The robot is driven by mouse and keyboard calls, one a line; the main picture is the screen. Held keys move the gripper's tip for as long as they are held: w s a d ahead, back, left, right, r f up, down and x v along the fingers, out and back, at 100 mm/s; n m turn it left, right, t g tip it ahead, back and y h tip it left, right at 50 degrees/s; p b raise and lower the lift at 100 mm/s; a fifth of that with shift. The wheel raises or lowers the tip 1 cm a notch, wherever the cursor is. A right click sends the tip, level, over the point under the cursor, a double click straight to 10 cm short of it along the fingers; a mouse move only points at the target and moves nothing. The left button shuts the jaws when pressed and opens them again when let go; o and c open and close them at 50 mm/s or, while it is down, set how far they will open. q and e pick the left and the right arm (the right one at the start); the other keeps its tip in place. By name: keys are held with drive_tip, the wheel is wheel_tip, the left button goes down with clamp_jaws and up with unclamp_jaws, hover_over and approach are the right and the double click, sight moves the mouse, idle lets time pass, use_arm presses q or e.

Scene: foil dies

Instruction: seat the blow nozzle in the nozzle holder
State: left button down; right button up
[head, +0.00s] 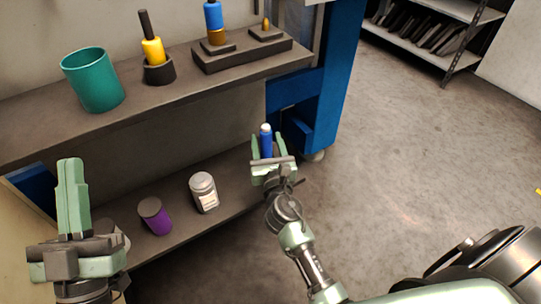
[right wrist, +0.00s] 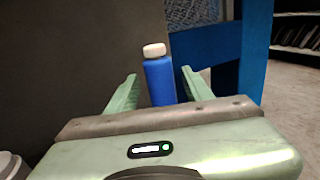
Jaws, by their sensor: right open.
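A blue cylinder with a whitish cap (head: 266,143) stands upright between the fingers of my right gripper (head: 268,150); the right wrist view shows it too (right wrist: 160,78). That gripper is open, with a gap on each side of the cylinder. I cannot tell for certain which piece is the blow nozzle. A yellow piece with a black stem (head: 152,48) stands upright in a dark round holder (head: 159,71) on the upper shelf, which may be the nozzle and its holder. My left gripper (head: 72,175) is at the lower left, away from these; its finger gap is hidden.
The upper shelf (head: 200,85) also bears a teal cup (head: 93,80) and a dark stepped block (head: 240,58) with a blue-and-brass piece (head: 214,18). A purple can (head: 156,218) and lidded jar (head: 203,193) stand below. A blue post (head: 335,80) is at right.

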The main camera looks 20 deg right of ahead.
drive_tip(key=v, duration=0.6)
drive_tip(key=s+a+r+m+t+y, duration=0.35)
drive_tip(key=a+r+m+y, duration=0.35)
drive_tip(key=r+m, duration=0.45)
use_arm(q)
drive_tip(key=shift+s+r, duration=0.25)
drive_tip(key=shift+r, duration=0.1)
use_arm(e)
drive_tip(key=s+a+r+m+t+y, duration=0.1)
drive_tip(key=s+r+m+t+y, duration=0.1)
drive_tip(key=s+r+m, duration=0.3)
drive_tip(key=s+a+r+m+t+y, duration=0.1)
drive_tip(key=s+r+m+t+y, duration=0.1)
drive_tip(key=s+r+m, duration=0.3)
wheel_tip(320, 180, up, 5)
drive_tip(key=m, duration=0.8)
drive_tip(key=shift+f, duration=0.15)
drive_tip(key=shift+m, duration=0.25)
